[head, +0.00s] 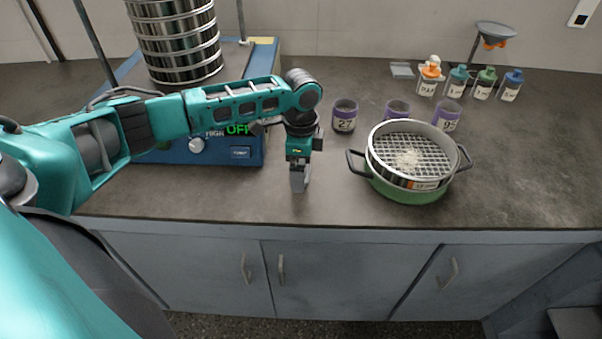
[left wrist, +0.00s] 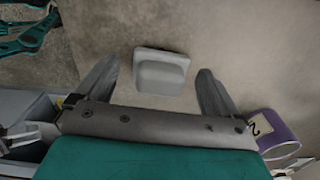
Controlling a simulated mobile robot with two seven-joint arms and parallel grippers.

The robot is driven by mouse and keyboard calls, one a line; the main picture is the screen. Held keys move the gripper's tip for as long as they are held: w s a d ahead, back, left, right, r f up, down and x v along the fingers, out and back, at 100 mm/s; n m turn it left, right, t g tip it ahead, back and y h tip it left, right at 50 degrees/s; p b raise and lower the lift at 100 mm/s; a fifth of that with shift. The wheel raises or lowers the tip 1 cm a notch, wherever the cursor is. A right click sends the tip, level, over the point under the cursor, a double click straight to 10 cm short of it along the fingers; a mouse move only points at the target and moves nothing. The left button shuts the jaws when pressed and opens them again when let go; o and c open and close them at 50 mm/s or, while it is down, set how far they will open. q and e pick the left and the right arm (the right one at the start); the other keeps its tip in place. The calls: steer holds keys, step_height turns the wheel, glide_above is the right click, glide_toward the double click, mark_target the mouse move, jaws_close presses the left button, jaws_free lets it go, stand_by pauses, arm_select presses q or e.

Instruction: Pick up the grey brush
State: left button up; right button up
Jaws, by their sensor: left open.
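The grey brush (left wrist: 162,72) shows in the left wrist view as a light grey block with rounded edges and a wider base, on the counter. My left gripper (left wrist: 153,82) is open there, with one dark finger on each side of the block and a gap to both. There the brush cannot be told apart from the fingers. My right gripper is not in view.
The blue shaker (head: 205,150) with a sieve stack (head: 178,40) stands behind my left arm. A purple jar (head: 345,117) stands behind and right of the gripper. A handled sieve pan (head: 410,190) is further right. Small bottles (head: 457,82) stand at the back right. The front counter edge is clear.

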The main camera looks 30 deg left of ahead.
arm_select(q)
steer(key=shift+c, duration=0.4)
steer(key=c, duration=1.1)
step_height(320, 180, up, 20)
steer(key=shift+r+p, duration=0.1)
steer(key=shift+p, duration=0.95)
